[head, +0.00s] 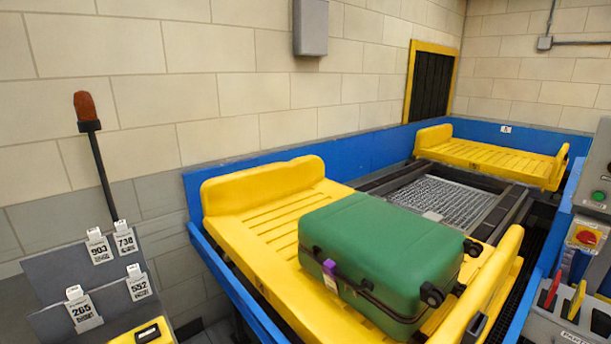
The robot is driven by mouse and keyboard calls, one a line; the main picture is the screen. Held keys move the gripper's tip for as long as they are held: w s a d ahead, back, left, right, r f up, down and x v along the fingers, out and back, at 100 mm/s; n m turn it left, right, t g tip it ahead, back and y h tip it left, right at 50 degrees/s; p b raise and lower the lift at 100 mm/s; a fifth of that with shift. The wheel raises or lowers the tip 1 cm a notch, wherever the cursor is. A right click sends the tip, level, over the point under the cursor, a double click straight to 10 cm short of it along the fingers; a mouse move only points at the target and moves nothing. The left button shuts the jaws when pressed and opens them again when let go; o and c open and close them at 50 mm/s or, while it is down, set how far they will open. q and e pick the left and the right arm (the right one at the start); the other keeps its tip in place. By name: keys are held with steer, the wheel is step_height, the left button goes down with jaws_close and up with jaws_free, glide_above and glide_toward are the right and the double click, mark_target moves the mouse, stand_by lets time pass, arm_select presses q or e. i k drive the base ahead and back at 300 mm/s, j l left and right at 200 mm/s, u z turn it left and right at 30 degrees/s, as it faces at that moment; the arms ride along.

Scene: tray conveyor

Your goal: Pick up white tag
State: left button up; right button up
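Several white tags with black numbers hang on a grey rack (62,268) at the left. The upper row holds the 903 tag (99,249) and the 738 tag (125,240). The lower row holds the 265 tag (82,310) and the 552 tag (139,285). A green suitcase (385,250) lies on a yellow tray (262,215) on the conveyor. A purple strap piece (329,266) with a small whitish label sits on its near side. Neither of my grippers is in view.
A second yellow tray (490,155) sits farther along the blue-sided conveyor. A dark pole with an orange-brown top (87,106) stands behind the rack. A control panel (590,235) and a holder with coloured items (565,300) are at the right.

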mark_target(139, 284)
steer(key=u, duration=1.3)
